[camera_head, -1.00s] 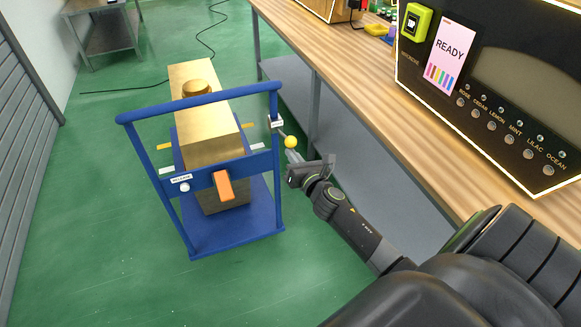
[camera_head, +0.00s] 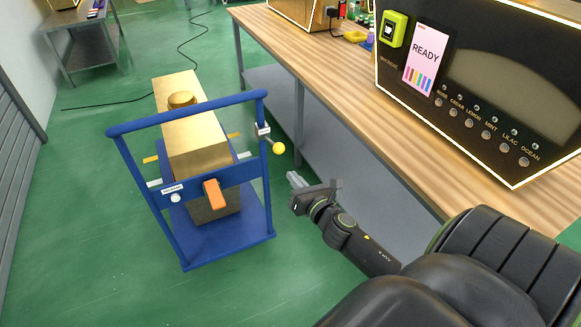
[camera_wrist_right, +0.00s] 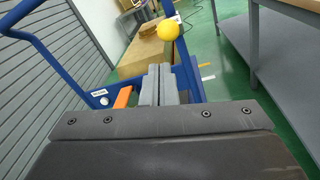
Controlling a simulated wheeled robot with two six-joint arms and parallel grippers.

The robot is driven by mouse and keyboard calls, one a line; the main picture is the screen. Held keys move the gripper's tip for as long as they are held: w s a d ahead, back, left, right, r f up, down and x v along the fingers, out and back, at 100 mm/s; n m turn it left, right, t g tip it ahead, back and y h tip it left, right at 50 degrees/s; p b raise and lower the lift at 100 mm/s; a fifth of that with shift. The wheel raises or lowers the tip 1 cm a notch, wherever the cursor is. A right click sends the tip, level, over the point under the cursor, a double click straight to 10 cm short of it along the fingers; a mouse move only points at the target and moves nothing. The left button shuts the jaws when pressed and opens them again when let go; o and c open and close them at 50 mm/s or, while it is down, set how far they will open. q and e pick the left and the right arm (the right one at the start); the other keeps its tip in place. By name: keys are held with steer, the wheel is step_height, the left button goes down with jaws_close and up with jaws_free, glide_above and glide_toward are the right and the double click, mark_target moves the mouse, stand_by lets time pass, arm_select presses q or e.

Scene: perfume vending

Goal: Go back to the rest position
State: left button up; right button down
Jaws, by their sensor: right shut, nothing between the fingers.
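My right gripper (camera_head: 295,180) is shut and empty, in the gap between a blue cart (camera_head: 190,258) and the wooden counter (camera_head: 330,75). It is to the right of the cart's frame and apart from the yellow ball knob (camera_head: 278,148) on the cart's side. In the right wrist view its shut fingers (camera_wrist_right: 159,84) point toward the cart, with the yellow knob (camera_wrist_right: 168,30) beyond them. The cart carries a gold perfume bottle shape (camera_head: 188,125) and has an orange handle (camera_head: 214,194) on its front. My left gripper is not in view.
A black vending machine (camera_head: 470,90) with a READY screen (camera_head: 427,58) stands on the counter at right. A grey side table (camera_head: 80,45) is at the far left. A dark cable (camera_head: 185,48) lies on the green floor. Floor left of the cart is clear.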

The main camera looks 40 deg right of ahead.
stand_by(0.5)
steer(key=s+d+f+m+g+p, duration=0.1)
steer(key=s+f+m+g, duration=0.45)
steer(key=f, duration=0.75)
steer(key=s+d+f+m+g+p, duration=0.1)
steer(key=s+f+m+g, duration=0.1)
steer(key=s+f+m, duration=0.75)
steer(key=s+a+f+m+g+p, duration=0.1)
steer(key=s+a+f+m+g, duration=0.2)
steer(key=s, duration=0.6)
steer(key=s+a+f+m+g+y, duration=0.1)
steer(key=s+a+f+m+g, duration=0.1)
steer(key=s+f+m, duration=0.6)
steer(key=s+a+f+m+g+p, duration=0.1)
steer(key=s+a+f+m+g, duration=0.2)
steer(key=s+f, duration=0.6)
steer(key=s+a+m, duration=0.1)
steer(key=m, duration=0.1)
steer(key=shift+a+m+g+p, duration=0.3)
steer(key=shift+a+m+g, duration=0.05)
steer(key=shift+m, duration=0.05)
